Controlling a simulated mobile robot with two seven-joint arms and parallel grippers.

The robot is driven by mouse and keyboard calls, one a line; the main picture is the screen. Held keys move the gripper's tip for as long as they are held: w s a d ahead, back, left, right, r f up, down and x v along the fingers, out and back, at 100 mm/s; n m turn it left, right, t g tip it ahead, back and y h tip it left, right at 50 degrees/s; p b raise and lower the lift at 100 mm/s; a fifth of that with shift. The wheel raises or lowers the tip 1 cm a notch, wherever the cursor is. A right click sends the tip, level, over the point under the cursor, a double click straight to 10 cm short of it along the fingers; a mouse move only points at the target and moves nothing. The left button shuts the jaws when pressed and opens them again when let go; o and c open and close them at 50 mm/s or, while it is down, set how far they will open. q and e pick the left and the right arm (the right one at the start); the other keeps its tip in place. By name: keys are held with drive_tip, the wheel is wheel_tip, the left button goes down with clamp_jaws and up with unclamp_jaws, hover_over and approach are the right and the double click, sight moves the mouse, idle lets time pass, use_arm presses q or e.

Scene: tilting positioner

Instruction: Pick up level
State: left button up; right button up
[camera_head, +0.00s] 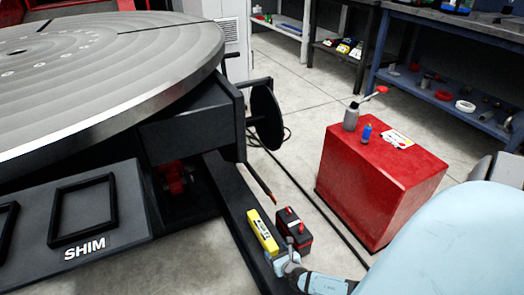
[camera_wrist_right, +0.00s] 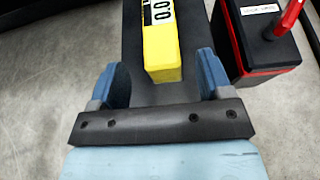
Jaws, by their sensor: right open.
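The level is a yellow bar (camera_head: 262,231) with a white label, lying on the dark base beam (camera_head: 232,213) of the positioner. In the right wrist view the level (camera_wrist_right: 162,45) points down the picture, its near end between my right gripper's blue fingers. My right gripper (camera_head: 283,262) is open, at the near end of the level; in the wrist view (camera_wrist_right: 164,74) a gap shows between each finger and the yellow sides. Whether the fingers are at the level's height is hard to tell. My left gripper is not in view.
A black and red box (camera_head: 292,232) with a red handle stands close right of the level; it also shows in the wrist view (camera_wrist_right: 262,45). The large round table (camera_head: 120,75) overhangs at left, above the SHIM tray (camera_head: 130,210). A red cabinet (camera_head: 375,185) stands at right.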

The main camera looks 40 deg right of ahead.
sight(271, 243)
drive_tip(key=b+x, duration=0.2)
drive_tip(key=x, duration=0.3)
drive_tip(key=shift+r, duration=0.15)
drive_tip(key=shift+w+d+b, duration=0.15)
drive_tip(key=shift+w+b, duration=0.1)
drive_tip(key=shift+b, duration=0.05)
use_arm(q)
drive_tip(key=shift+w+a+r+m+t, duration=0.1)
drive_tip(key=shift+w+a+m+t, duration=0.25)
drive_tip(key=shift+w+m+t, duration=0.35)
use_arm(e)
drive_tip(key=shift+r, duration=0.1)
clamp_jaws()
